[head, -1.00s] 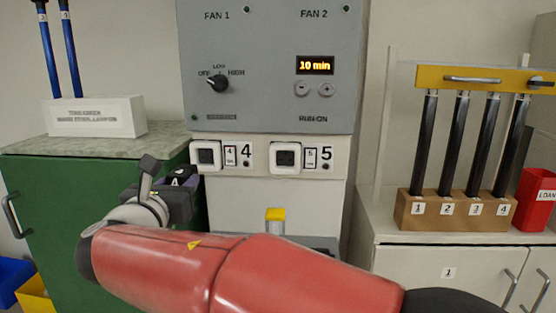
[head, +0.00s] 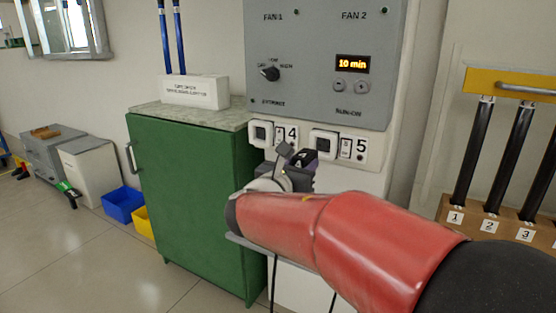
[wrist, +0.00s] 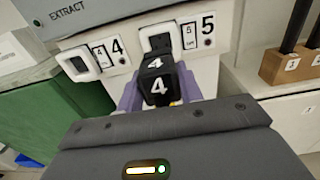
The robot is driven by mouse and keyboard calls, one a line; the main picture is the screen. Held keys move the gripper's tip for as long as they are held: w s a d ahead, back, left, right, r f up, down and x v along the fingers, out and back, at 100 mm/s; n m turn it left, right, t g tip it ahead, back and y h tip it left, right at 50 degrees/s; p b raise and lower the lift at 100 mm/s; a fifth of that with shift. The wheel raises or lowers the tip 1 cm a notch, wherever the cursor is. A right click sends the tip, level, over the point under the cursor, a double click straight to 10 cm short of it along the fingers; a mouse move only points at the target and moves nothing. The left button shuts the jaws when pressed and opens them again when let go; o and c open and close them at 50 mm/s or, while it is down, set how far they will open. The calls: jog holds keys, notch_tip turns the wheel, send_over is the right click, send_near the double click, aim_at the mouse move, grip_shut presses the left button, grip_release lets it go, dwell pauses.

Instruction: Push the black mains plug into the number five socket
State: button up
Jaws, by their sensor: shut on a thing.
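My gripper (wrist: 158,92) is shut on a black mains plug (wrist: 158,68), with a purple-grey finger on each side. The plug's back and top faces carry a white 4. In the wrist view the number five socket (wrist: 150,36), a white-framed square, is just beyond the plug, which hides its lower part. I cannot tell whether they touch. In the head view my gripper (head: 300,168) is below and left of the number five socket (head: 325,142); the plug's dark top (head: 302,157) shows there. The number four socket (head: 261,133) is to the left.
The grey fan control panel (head: 320,110) is above the sockets. A green cabinet (head: 185,190) stands left, with a white box (head: 195,92) on top. A wooden rack (head: 500,225) of dark rods stands right. Dark cables (head: 273,275) hang below my arm.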

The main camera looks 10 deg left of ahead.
aim_at(312, 155)
jog(key=shift+d, duration=0.15)
jog(key=shift+x, duration=2.9)
jog(key=shift+x, duration=1.6)
jog(key=o, duration=1.1)
jog(key=shift+o, duration=0.2)
jog(key=shift+f, duration=0.1)
jog(key=v, duration=0.7)
jog(key=shift+s+b, duration=0.35)
jog(key=shift+b, duration=0.05)
